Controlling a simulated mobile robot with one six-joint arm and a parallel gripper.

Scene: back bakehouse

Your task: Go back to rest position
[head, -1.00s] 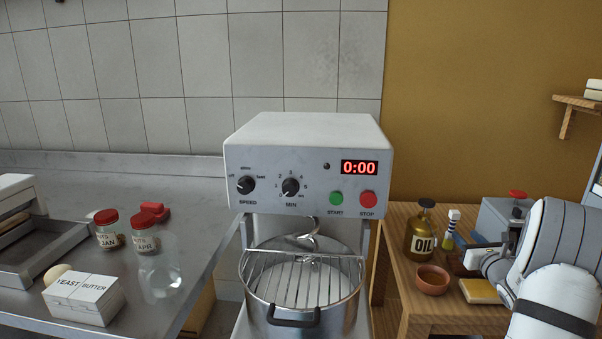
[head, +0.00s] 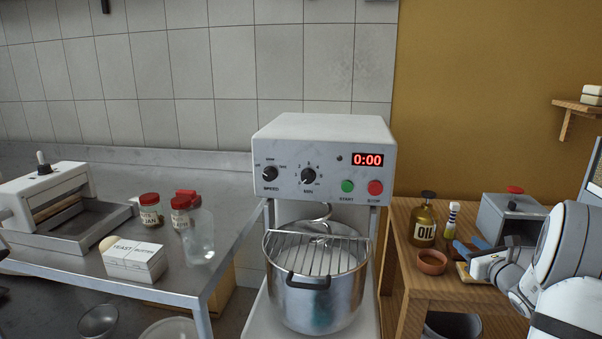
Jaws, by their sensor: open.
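My arm comes in from the right edge, over the wooden table (head: 412,292). My gripper (head: 474,264) is at its left end, small in the picture and partly hidden by the arm. It is open, low beside a yellow block-like item (head: 463,273); I cannot tell whether they touch. I see nothing held. The mixer (head: 325,135) stands in the middle, its display at 0:00. Its steel bowl (head: 318,303) sits beneath, with a wire guard on top.
An oil bottle (head: 424,222), a brown bowl (head: 432,262), a striped bottle (head: 452,218) and a grey box (head: 507,216) crowd the wooden table near my gripper. The steel bench (head: 225,215) at left holds jars, a glass vessel (head: 200,237) and a yeast-and-butter box (head: 135,262).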

